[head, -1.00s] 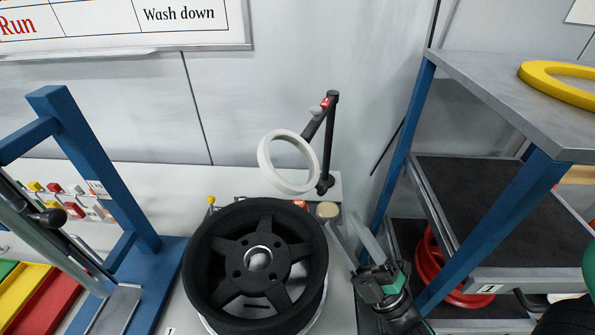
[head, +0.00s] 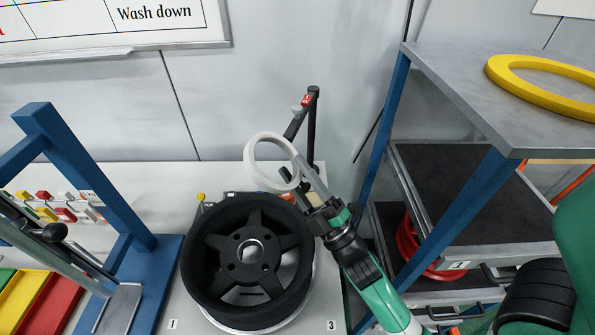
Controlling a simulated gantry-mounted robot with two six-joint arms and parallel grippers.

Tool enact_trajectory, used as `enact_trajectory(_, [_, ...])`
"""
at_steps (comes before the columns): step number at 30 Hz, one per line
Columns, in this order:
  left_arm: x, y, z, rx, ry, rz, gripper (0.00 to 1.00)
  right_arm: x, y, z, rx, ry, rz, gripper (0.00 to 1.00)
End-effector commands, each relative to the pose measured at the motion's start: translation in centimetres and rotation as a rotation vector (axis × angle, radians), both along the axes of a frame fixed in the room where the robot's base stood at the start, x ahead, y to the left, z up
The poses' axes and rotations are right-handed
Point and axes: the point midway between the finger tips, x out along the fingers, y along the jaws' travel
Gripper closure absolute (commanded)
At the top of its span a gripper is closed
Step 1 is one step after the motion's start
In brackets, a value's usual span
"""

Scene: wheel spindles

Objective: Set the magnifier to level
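The magnifier (head: 252,171) is a pale ring on a dark jointed arm, fixed to a black post (head: 313,125) behind the wheel. The ring is tilted, facing partly toward the camera. My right gripper (head: 296,174) reaches up from the lower right, and its grey fingers are at the ring's right rim. The fingers overlap the rim in the picture, so I cannot tell whether they grip it or only stand around it. They hide part of the rim and the magnifier's lower arm. My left gripper is not in view.
A black wheel (head: 208,275) stands on the pale bench just left of my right gripper. A blue stand (head: 90,180) is at the left. A shelf rack (head: 480,90) with a yellow ring (head: 505,76) on top stands close at the right.

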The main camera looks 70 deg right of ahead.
Motion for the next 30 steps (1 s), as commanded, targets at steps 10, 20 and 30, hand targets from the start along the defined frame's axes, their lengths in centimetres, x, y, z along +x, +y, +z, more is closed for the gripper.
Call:
enact_trajectory(10, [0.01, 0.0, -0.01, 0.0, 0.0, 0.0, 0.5, -0.03, 0.01, 0.0, 0.0, 0.0, 0.0, 1.0])
enact_trajectory(20, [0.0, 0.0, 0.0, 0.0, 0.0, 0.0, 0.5, -0.03, 0.01, 0.01, 0.0, 0.0, 0.0, 1.0])
enact_trajectory(30, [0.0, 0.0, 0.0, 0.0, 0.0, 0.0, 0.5, -0.04, 0.01, 0.02, 0.0, -0.001, 0.0, 1.0])
